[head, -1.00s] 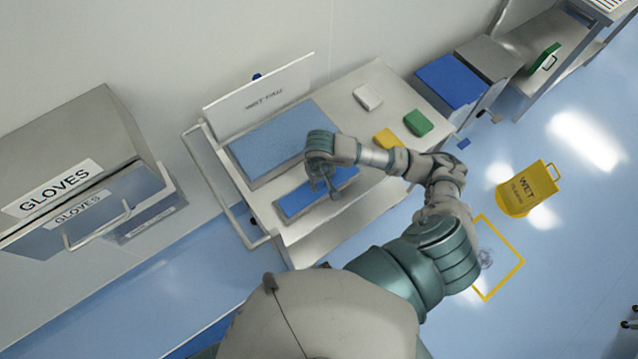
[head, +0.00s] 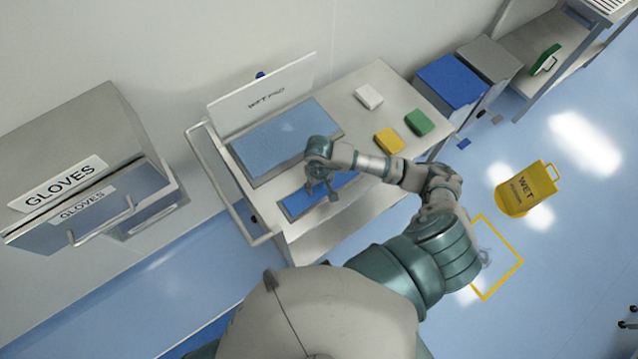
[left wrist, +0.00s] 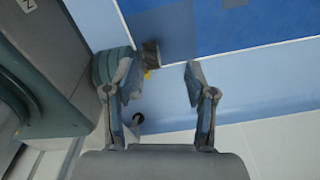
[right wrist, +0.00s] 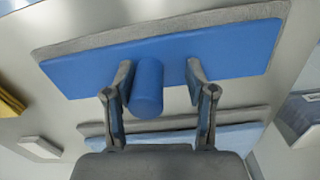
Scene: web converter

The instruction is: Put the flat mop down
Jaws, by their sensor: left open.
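The flat mop is a blue flat plate (head: 297,204) with a grey pad beneath it. It lies flat on the near part of the steel cart top. In the right wrist view, the mop (right wrist: 220,48) has a short blue round handle (right wrist: 148,85). My right gripper (head: 322,192) is over the mop, fingers apart. In the right wrist view, its fingers (right wrist: 158,75) stand either side of the handle, with a clear gap on the right; contact on the left is unclear. My left gripper (left wrist: 170,75) is open and empty, seen only in the left wrist view.
The cart (head: 352,118) also carries a tray with a light blue pad (head: 285,143), a sign board (head: 262,97), and white (head: 369,96), yellow (head: 389,140) and green (head: 419,122) blocks. A glove cabinet (head: 75,165) stands left. A yellow wet sign (head: 527,190) stands on the floor.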

